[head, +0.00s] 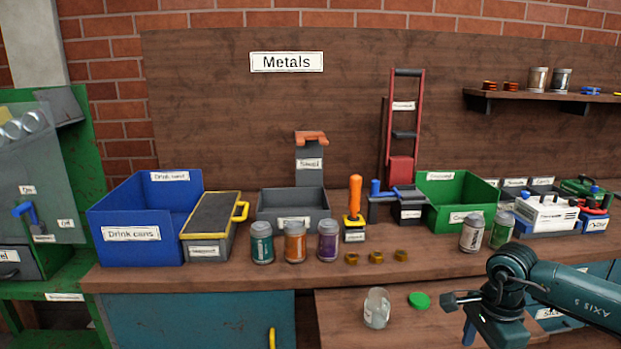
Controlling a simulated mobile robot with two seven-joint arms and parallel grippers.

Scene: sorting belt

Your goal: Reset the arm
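My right arm comes in from the right edge, and its gripper (462,318) hangs above the lower board at the front right. The fingers point left and down, and nothing is visible between them. They look spread apart. A clear jar (376,308) stands on the lower board to the left of the gripper, apart from it. A green lid (420,300) lies between the jar and the gripper. My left gripper is not in the head view.
A bench (200,277) carries a blue drink cans bin (130,236), a grey tray (293,207), a green bin (458,203) and several cans. Cans (472,233) stand close behind my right gripper. A green machine (70,190) stands at the left. A shelf (545,99) hangs at upper right.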

